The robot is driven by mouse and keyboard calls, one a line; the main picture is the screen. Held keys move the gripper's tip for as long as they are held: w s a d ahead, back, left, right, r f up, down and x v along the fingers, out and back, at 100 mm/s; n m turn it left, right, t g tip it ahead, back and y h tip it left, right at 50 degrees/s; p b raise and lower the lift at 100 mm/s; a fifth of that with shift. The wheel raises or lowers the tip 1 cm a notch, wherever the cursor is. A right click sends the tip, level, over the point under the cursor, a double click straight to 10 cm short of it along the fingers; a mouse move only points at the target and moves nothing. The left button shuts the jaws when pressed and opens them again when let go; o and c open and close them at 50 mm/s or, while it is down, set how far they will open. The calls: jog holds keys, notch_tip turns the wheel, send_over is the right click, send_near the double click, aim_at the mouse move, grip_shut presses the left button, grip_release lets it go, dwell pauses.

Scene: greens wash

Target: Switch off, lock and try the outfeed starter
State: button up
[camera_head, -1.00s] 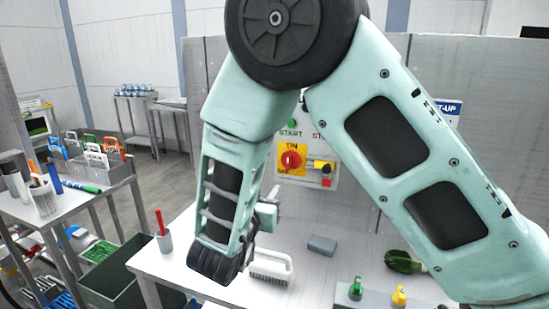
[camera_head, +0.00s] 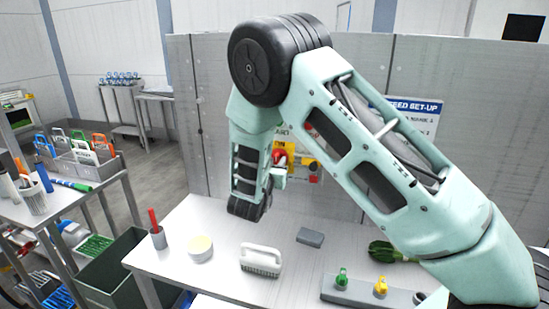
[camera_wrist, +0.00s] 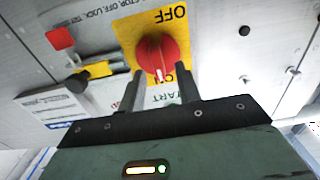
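The starter's red rotary knob (camera_wrist: 157,58) sits on a yellow plate (camera_wrist: 122,30) in the wrist view, which shows the panel upside down. Its white mark points towards ON. In the head view the knob (camera_head: 280,157) is partly hidden by my arm. My gripper (camera_wrist: 157,80) is open, its two fingers apart at the knob's ON side; I cannot tell whether they touch it. Beside the plate are a yellow piece with a black end (camera_wrist: 80,80) and a red square (camera_wrist: 60,38). A green padlock (camera_head: 341,279) and a yellow padlock (camera_head: 381,287) stand on a grey block (camera_head: 355,294).
On the white table (camera_head: 215,278) are a white brush (camera_head: 261,262), a round pale-yellow item (camera_head: 200,248), a grey block (camera_head: 310,237), leafy greens (camera_head: 388,251) and a cup with a red pen (camera_head: 157,238). A sign (camera_head: 420,112) hangs on the panel wall. A side cart stands left.

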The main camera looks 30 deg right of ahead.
jog(key=shift+w+d, duration=0.2)
grip_shut()
dwell(0.3)
jog(key=shift+w+a+f+n+p, duration=0.2)
jog(key=shift+n+p, duration=0.7)
jog(key=shift+n, duration=2.1)
jog(key=shift+w+a+f+n+p, duration=0.15)
jog(key=shift+n+p, duration=0.8)
jog(key=shift+n, duration=2.05)
jog(key=shift+w+a+f+n+p, duration=0.15)
jog(key=shift+n+p, duration=0.75)
jog(key=shift+n, duration=2.1)
jog(key=shift+s+f, duration=0.1)
